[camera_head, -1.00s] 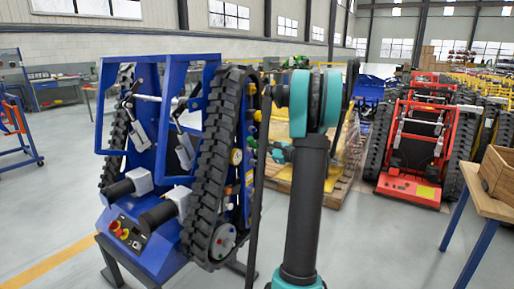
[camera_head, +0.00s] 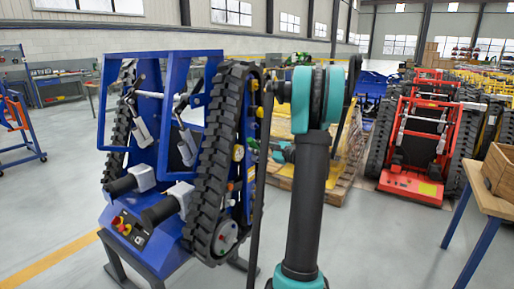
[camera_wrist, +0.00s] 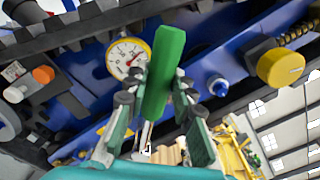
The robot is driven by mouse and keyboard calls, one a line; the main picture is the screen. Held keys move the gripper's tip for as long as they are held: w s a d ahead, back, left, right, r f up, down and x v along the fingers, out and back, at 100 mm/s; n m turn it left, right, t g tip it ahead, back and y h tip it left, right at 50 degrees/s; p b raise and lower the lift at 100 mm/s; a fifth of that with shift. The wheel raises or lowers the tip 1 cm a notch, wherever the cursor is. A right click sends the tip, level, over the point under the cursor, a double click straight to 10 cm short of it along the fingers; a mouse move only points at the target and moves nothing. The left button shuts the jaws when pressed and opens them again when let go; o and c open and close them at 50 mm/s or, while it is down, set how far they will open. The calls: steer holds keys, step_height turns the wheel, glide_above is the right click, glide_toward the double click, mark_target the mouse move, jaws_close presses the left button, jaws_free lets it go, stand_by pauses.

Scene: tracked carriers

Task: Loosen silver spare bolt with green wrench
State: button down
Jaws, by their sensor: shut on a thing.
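The green wrench (camera_wrist: 164,72) shows its thick handle upright between my fingers in the wrist view, with a silver shank below it. My gripper (camera_wrist: 157,92) is shut on that handle, in front of the blue side of the tracked carrier (camera_head: 168,158).
A white-faced gauge (camera_wrist: 127,57) is close behind the wrench's left side. A yellow knob (camera_wrist: 281,67) juts out at the right, and an orange-capped fitting (camera_wrist: 42,75) is at the left. A wooden-topped table (camera_head: 493,198) stands at the right; open floor lies before it.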

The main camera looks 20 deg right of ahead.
steer(key=shift+s+a+f+n, duration=0.3)
steer(key=shift+a+f+n, duration=0.1)
steer(key=shift+f+n, duration=0.1)
steer(key=shift+s+a+f+n, duration=0.35)
steer(key=shift+a+f+n, duration=0.05)
steer(key=shift+f+n, duration=0.1)
stand_by(0.4)
steer(key=shift+s+a+f+n, duration=0.25)
steer(key=shift+a+f+n, duration=0.1)
steer(key=shift+f+n, duration=0.3)
steer(key=shift+f, duration=0.1)
steer(key=shift+r, duration=0.25)
stand_by(0.4)
